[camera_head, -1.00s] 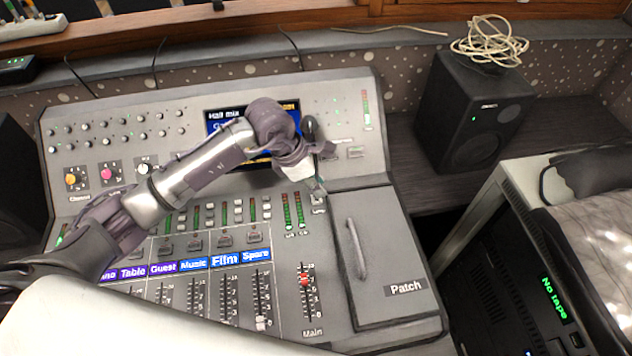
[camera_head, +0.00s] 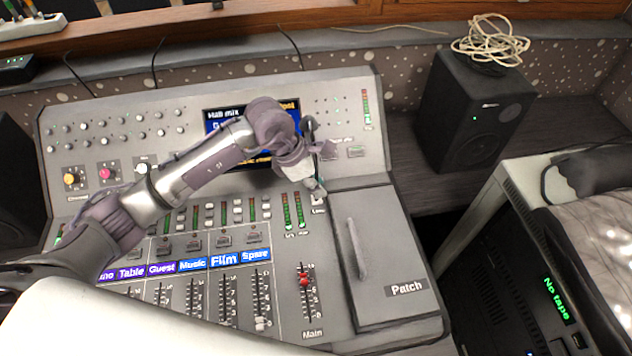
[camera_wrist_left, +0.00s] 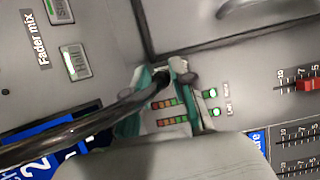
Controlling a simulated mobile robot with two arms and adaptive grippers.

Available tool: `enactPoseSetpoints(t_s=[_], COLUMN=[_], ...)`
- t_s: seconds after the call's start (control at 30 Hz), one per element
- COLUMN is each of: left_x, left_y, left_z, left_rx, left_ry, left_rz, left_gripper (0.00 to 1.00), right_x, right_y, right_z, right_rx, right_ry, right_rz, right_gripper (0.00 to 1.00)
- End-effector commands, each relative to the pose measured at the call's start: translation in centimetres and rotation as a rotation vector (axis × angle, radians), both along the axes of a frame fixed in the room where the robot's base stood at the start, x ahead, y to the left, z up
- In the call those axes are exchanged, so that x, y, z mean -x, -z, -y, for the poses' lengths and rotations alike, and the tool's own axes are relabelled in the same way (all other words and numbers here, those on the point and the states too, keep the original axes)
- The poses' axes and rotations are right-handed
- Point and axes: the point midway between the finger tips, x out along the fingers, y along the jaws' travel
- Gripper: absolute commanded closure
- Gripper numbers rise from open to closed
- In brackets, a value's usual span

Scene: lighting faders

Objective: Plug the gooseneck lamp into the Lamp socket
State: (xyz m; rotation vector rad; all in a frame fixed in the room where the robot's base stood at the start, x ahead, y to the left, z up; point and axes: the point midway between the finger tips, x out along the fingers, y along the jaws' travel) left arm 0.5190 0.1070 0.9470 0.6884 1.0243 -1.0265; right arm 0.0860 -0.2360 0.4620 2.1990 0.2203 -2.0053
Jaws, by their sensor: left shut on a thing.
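My left gripper (camera_head: 316,187) is at the upper right of the mixing desk, just above the Lamp label (camera_head: 318,211). It is shut on the dark gooseneck lamp (camera_head: 310,127), which rises behind the gripper in the head view. In the left wrist view, the lamp's black neck (camera_wrist_left: 85,125) runs from the left edge to between the green-edged fingertips (camera_wrist_left: 163,88). The Lamp socket (camera_head: 319,200) is largely covered by the fingertips. I cannot tell whether the plug is in it or just above it. My right gripper is out of view.
The desk (camera_head: 350,105) has a screen (camera_head: 215,118) behind my arm. A raised Patch cover (camera_head: 385,255) with a handle lies right of the gripper. Level meters (camera_head: 293,210) stand close on the left. A black speaker (camera_head: 475,115) stands beyond the desk's right edge.

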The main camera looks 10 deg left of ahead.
Motion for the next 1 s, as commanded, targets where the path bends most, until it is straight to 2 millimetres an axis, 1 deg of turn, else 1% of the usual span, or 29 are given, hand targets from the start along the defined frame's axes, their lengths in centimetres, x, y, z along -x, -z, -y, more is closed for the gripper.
enactPoseSetpoints(t_s=[0.33, 1.0], left_x=[-0.01, 0.01], left_y=[-0.02, 0.31], left_z=[0.01, 0.03], left_rx=[0.001, 0.000], left_ry=[0.001, 0.001], left_rz=[0.001, 0.000], left_gripper=[1.00, 1.00], right_x=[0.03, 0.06], right_y=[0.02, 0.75], right_z=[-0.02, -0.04], right_rx=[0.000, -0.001], right_ry=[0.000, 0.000], right_rz=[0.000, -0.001], right_gripper=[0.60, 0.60])
